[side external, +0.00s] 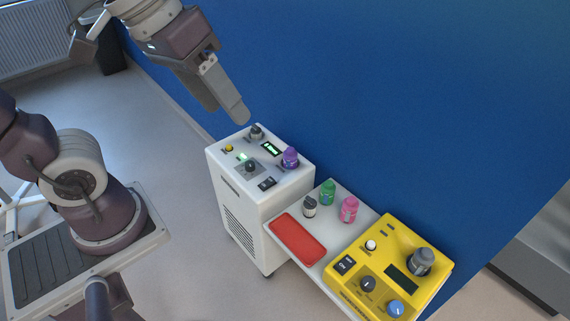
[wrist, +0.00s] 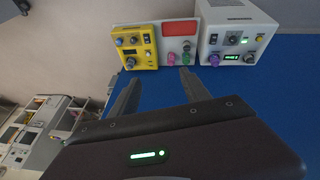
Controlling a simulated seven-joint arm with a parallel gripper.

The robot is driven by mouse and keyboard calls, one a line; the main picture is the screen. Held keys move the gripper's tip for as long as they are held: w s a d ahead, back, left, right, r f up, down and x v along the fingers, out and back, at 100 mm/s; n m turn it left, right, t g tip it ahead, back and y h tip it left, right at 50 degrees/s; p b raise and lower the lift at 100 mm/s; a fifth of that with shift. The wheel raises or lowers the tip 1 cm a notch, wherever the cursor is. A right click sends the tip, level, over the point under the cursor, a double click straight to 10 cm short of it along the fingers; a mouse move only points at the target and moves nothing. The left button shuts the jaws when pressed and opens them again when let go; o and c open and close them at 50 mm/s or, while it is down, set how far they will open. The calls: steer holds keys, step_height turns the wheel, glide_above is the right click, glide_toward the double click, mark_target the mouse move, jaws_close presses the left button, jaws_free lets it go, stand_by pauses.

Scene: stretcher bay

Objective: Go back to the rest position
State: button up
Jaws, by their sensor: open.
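My gripper (side external: 228,111) is in the air above and behind the white cabinet, pointing down, with nothing between its fingers. In the side view its two fingers partly overlap. In the wrist view the fingers (wrist: 160,80) stand well apart, with blue wall between them. No fingertip appears to touch anything.
The blue wall (side external: 400,90) is close behind.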

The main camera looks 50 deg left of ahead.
steer(key=s+a+f+m+t+y, duration=0.1)
steer(key=s+a, duration=0.2)
steer(key=s, duration=0.3)
steer(key=shift+f+m+y, duration=0.3)
